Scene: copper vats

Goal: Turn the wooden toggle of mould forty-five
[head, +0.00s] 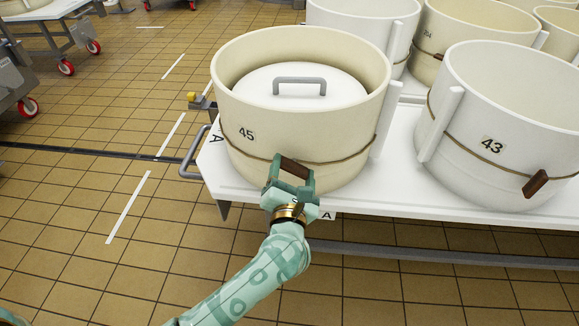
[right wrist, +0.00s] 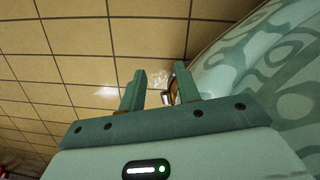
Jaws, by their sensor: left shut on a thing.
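Mould forty-five (head: 300,140) is a cream round mould labelled 45, standing at the left end of a white table. A cord runs around its lower wall. Its brown wooden toggle (head: 294,167) lies at the front of the cord. My left gripper (head: 292,172) is shut on the toggle, with one finger on each side of it, close against the mould wall. The fingers cover the toggle's ends. My right gripper (right wrist: 158,92) shows in the right wrist view with its two fingers apart and nothing between them; the tiled floor lies beyond.
Mould 43 (head: 480,105), with its own cord and toggle (head: 536,183), stands to the right. More moulds stand behind. The white table top (head: 400,190) has a bare strip between the moulds. A grey handle (head: 190,160) juts from its left end. Open tiled floor lies left.

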